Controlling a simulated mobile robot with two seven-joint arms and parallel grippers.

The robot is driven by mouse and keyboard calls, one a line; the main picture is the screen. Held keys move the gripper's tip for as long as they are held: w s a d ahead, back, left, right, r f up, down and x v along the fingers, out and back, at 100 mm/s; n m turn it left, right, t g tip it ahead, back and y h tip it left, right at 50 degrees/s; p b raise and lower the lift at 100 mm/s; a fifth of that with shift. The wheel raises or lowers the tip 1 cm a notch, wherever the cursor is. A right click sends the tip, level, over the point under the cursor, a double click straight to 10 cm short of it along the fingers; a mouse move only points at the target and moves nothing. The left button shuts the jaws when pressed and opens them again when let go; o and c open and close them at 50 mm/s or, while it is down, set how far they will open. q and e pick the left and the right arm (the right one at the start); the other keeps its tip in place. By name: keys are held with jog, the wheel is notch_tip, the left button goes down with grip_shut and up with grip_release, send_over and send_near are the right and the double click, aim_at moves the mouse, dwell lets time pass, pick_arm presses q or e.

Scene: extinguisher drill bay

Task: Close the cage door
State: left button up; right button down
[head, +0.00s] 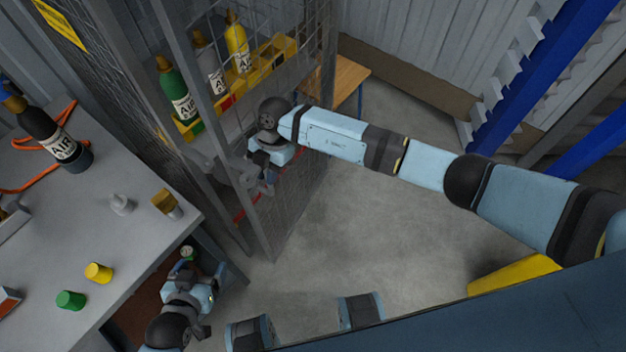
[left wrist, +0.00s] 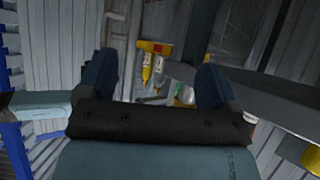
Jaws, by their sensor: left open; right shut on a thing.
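The cage door (head: 305,190) is a grey-framed wire mesh panel in the middle left of the head view. It belongs to the tall mesh cage holding the air cylinders. My right gripper (head: 262,178) is at the door's frame, shut on part of the door; my wrist hides the exact grip point. I cannot tell how wide any gap at the door is. My left gripper (head: 187,266) is low beside the workbench, apart from the door. In the left wrist view its two fingers (left wrist: 155,85) are spread, with nothing held between them.
Green (head: 174,88), grey (head: 208,62) and yellow (head: 237,42) cylinders stand in a yellow rack inside the cage. A grey workbench (head: 135,240) at left carries a black cylinder (head: 50,135), an orange hose and small caps. The floor (head: 370,230) right of the door is clear.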

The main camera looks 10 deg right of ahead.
jog(key=w+a+m+t+b, duration=0.1)
jog(key=w+a+m+b, duration=0.1)
jog(key=w+a, duration=0.4)
jog(key=shift+a+r, duration=0.3)
jog(key=shift+a, duration=0.35)
jog(key=shift+w, duration=0.15)
jog(key=c, duration=1.1)
grip_release()
jog(key=shift+a, duration=0.1)
jog(key=shift+y, duration=0.3)
